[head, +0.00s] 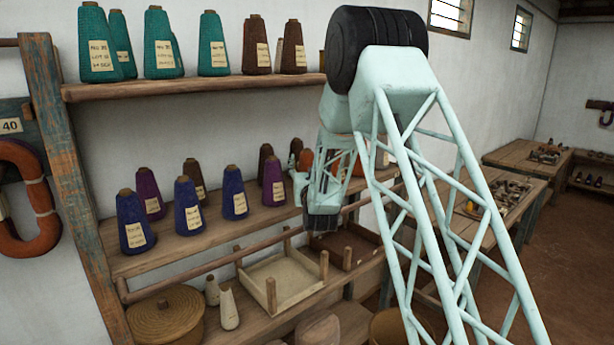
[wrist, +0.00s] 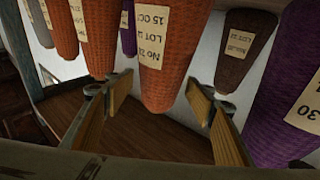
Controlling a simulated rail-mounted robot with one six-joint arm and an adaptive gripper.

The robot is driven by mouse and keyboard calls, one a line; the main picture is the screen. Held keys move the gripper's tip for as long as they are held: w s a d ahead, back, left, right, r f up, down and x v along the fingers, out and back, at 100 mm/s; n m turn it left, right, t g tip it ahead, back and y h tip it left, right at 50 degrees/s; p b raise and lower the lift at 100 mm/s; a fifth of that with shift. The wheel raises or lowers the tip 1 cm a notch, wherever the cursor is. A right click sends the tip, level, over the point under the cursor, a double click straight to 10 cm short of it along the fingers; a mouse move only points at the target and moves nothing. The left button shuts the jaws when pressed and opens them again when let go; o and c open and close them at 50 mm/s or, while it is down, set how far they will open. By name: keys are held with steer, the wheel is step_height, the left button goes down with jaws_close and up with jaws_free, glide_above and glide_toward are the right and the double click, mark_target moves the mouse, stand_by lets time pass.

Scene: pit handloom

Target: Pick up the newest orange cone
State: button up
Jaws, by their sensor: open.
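An orange cone (wrist: 165,50) with a cream label stands between the two fingers of my gripper (wrist: 160,92) in the wrist view. My gripper is open, with a gap on each side of the cone. Two more orange cones (wrist: 96,35) (wrist: 61,28) stand to the left; their labels are too small or turned to read. In the head view, an orange cone (head: 307,160) shows only partly behind my arm, and its label is unreadable. My gripper (head: 321,228) hangs at the shelf's front.
A purple cone (wrist: 284,105) and a brown cone (wrist: 245,50) stand close on the right. Blue cones (head: 188,205) fill the lower shelf's left part. A wooden rail (head: 205,268) runs along its front. Teal cones (head: 164,45) stand on the upper shelf (head: 195,88).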

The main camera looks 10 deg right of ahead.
mark_target(307, 153)
steer(key=shift+w, duration=0.25)
steer(key=shift+c, duration=0.2)
steer(key=c, duration=1.2)
steer(key=shift+r, duration=0.25)
steer(key=shift+r, duration=1.45)
steer(key=shift+s+r+b, duration=0.1)
steer(key=shift+s+b, duration=0.05)
steer(key=shift+b, duration=0.15)
steer(key=s+a, duration=0.1)
steer(key=s, duration=0.4)
steer(key=s+a+r+b, duration=0.1)
steer(key=s+a, duration=0.1)
steer(key=s, duration=0.3)
steer(key=s+a+b, duration=0.1)
steer(key=s, duration=0.4)
steer(key=shift+a+r, duration=0.2)
steer(key=shift+r, duration=0.05)
